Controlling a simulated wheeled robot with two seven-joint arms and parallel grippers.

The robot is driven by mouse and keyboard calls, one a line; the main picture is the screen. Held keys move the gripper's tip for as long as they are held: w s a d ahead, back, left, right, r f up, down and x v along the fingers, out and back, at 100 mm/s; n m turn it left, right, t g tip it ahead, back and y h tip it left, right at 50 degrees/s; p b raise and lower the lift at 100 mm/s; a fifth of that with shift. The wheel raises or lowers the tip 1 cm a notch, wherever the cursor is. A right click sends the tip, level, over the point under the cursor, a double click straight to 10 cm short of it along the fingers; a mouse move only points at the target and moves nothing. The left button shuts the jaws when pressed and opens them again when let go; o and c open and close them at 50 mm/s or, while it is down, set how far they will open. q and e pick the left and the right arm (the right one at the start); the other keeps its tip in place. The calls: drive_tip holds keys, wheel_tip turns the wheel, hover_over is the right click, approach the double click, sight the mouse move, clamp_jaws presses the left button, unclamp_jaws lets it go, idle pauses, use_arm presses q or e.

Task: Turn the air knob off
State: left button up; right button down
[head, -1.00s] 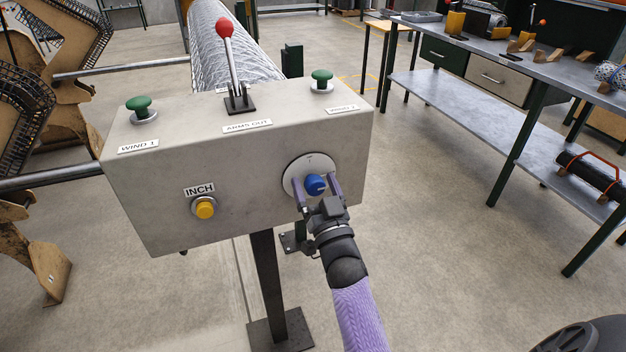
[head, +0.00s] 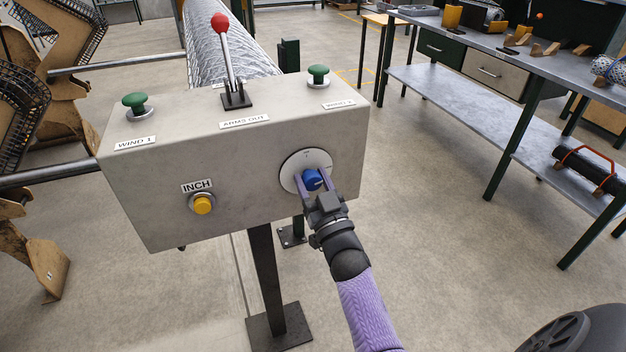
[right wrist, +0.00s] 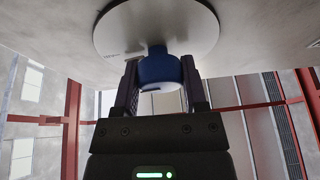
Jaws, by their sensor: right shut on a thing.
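The blue air knob (head: 312,180) sits on a round white plate (head: 291,170) at the right of the control box's front face. It also shows in the right wrist view (right wrist: 160,68), in front of its white disc (right wrist: 200,22). My right gripper (head: 314,184) is shut on the knob, with one purple finger on each side of it. In the right wrist view the fingers (right wrist: 158,88) flank the knob closely. Part of the knob is hidden behind the gripper in the head view. My left gripper is not in view.
The grey control box (head: 245,185) stands on a dark post. It carries a yellow INCH button (head: 203,204), two green buttons (head: 134,102) (head: 318,74) and a red-topped lever (head: 220,22). A workbench (head: 480,110) stands at the right, with clear floor between.

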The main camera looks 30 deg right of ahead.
drive_tip(key=n+y, duration=0.1)
drive_tip(key=n, duration=0.2)
drive_tip(key=n+y+p, duration=0.1)
drive_tip(key=n+y, duration=0.1)
drive_tip(key=n, duration=0.1)
drive_tip(key=shift+n, duration=0.3)
drive_tip(key=n+g+y+p, duration=0.1)
drive_tip(key=n+y, duration=0.1)
drive_tip(key=n, duration=0.3)
drive_tip(key=shift+y, duration=0.3)
drive_tip(key=n+g+p, duration=0.1)
drive_tip(key=n, duration=0.2)
drive_tip(key=n+g+y+p, duration=0.1)
drive_tip(key=n+p, duration=0.1)
drive_tip(key=n, duration=0.1)
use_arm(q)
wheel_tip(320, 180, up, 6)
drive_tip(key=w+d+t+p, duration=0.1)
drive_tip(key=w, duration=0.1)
use_arm(e)
drive_tip(key=shift+n+g, duration=0.5)
drive_tip(key=shift+n, duration=0.7)
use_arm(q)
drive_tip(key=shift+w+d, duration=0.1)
use_arm(e)
drive_tip(key=shift+f, duration=0.1)
drive_tip(key=shift+c, duration=0.7)
unclamp_jaws()
